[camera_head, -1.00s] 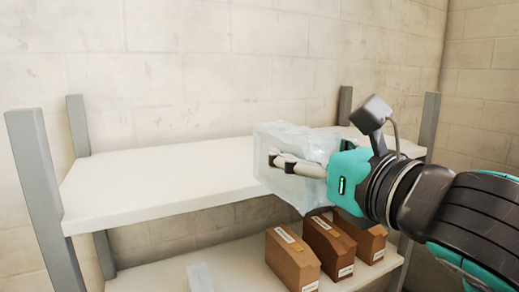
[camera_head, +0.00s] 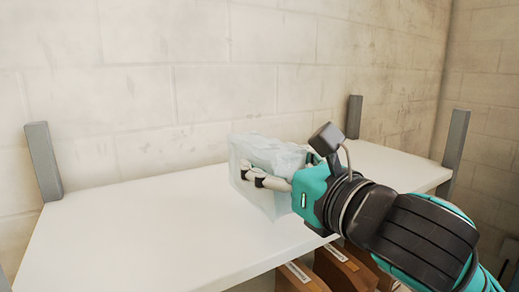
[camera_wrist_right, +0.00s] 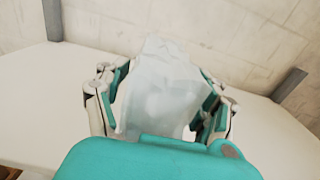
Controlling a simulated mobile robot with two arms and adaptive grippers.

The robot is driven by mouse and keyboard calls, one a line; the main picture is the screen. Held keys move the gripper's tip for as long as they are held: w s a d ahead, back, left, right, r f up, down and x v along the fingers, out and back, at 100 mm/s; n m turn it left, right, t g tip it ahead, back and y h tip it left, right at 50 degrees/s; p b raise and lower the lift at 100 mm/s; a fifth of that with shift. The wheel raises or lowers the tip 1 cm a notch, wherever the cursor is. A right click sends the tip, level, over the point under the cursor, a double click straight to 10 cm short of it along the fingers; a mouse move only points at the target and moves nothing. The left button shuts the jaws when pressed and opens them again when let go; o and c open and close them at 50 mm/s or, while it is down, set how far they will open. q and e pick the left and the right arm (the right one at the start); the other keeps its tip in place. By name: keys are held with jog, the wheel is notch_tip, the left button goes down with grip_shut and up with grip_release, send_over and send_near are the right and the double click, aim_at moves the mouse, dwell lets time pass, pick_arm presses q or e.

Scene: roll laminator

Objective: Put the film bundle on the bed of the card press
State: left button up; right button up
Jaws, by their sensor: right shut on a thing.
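The film bundle (camera_head: 262,160) is a pale, translucent, wrinkled block in the middle of the head view. My right gripper (camera_head: 262,181) is shut on it, with a finger along its near side. In the right wrist view the bundle (camera_wrist_right: 160,88) sits between both fingers of the gripper (camera_wrist_right: 160,100). The bundle is at the white upper shelf board; whether it touches the board or hangs just above it I cannot tell. No card press is in view. My left gripper is not in view.
The white upper shelf (camera_head: 120,235) is bare around the bundle, with wide free room at left. Grey posts (camera_head: 43,160) stand at its corners. Brown boxes (camera_head: 343,265) stand on the level below. A block wall (camera_head: 200,80) closes off the back.

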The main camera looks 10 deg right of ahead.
jog(key=w+p, duration=0.1)
jog(key=p, duration=0.1)
jog(key=w+p, duration=0.2)
jog(key=p, duration=0.1)
jog(key=shift+a+r, duration=0.1)
jog(key=shift+r, duration=0.1)
jog(key=w, duration=0.2)
jog(key=w+f, duration=0.1)
jog(key=w, duration=0.1)
jog(key=w+p, duration=0.1)
jog(key=w, duration=0.1)
jog(key=shift+w+a+f, duration=0.2)
jog(key=shift+a, duration=0.05)
jog(key=shift+w+f, duration=0.1)
jog(key=shift+w, duration=0.15)
jog(key=f, duration=0.2)
jog(key=shift+s+f+p, duration=0.3)
jog(key=shift+f, duration=0.05)
jog(key=shift+d+f, duration=0.1)
jog(key=shift+f, duration=0.1)
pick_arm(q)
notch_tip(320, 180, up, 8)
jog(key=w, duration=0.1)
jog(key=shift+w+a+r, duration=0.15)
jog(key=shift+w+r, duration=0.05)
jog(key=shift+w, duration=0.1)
pick_arm(e)
jog(key=shift+w, duration=0.1)
jog(key=shift+f, duration=0.2)
